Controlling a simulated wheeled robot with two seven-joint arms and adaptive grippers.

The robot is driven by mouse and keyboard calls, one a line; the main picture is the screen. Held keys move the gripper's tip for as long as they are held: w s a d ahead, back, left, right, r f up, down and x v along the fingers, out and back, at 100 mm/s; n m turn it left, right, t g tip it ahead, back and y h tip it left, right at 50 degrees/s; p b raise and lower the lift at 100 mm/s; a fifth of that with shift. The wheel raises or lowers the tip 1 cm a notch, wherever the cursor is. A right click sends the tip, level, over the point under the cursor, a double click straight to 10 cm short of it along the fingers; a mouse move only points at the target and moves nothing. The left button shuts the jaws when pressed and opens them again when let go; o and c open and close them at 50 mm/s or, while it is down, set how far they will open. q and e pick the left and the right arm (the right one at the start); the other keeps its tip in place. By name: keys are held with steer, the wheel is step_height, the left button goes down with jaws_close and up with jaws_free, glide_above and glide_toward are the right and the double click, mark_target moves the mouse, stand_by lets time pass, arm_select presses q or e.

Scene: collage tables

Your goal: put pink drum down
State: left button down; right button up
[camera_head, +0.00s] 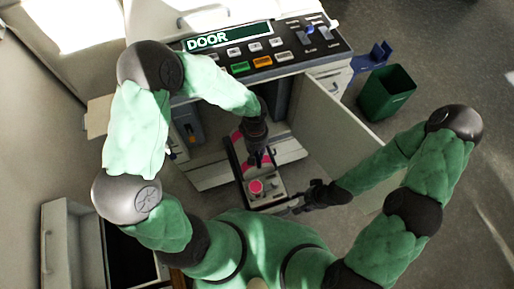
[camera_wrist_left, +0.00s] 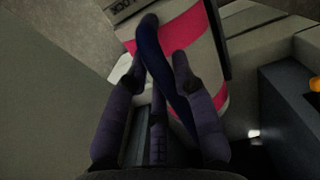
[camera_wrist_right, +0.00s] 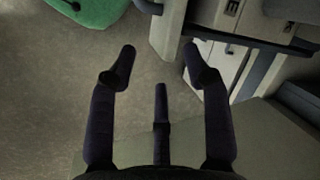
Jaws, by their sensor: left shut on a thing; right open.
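The pink drum is a long grey unit with pink parts, and its pink front knob (camera_head: 256,187) shows in the head view. It lies lengthwise in front of the open printer (camera_head: 215,60). My left gripper (camera_head: 259,160) is above it, shut on its dark blue handle. In the left wrist view a pink band (camera_wrist_left: 195,42) on the grey drum body shows just beyond the fingers (camera_wrist_left: 160,62). Whether the drum rests on anything is hard to tell. My right gripper (camera_head: 303,201) is open and empty, low beside the drum's near end; its fingers also show in the right wrist view (camera_wrist_right: 158,65).
The printer's display reads DOOR. Its open door panel (camera_head: 330,125) stands to the right of the drum. A dark green bin (camera_head: 386,92) is on the floor at the right. A pale drawer unit (camera_head: 62,240) stands at the lower left.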

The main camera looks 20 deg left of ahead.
arm_select(q)
steer(key=shift+w+f, duration=0.1)
steer(key=shift+f, duration=0.05)
steer(key=c, duration=1)
jaws_free()
steer(key=r+p, duration=0.1)
steer(key=r, duration=0.2)
steer(key=r+p, duration=0.1)
steer(key=r, duration=0.3)
steer(key=r+p, duration=0.2)
steer(key=r, duration=0.1)
steer(key=shift+w+a+r, duration=0.25)
steer(key=shift+w+a, duration=0.05)
steer(key=shift+w, duration=0.1)
steer(key=shift+r+p, duration=0.35)
steer(key=shift+r, duration=0.45)
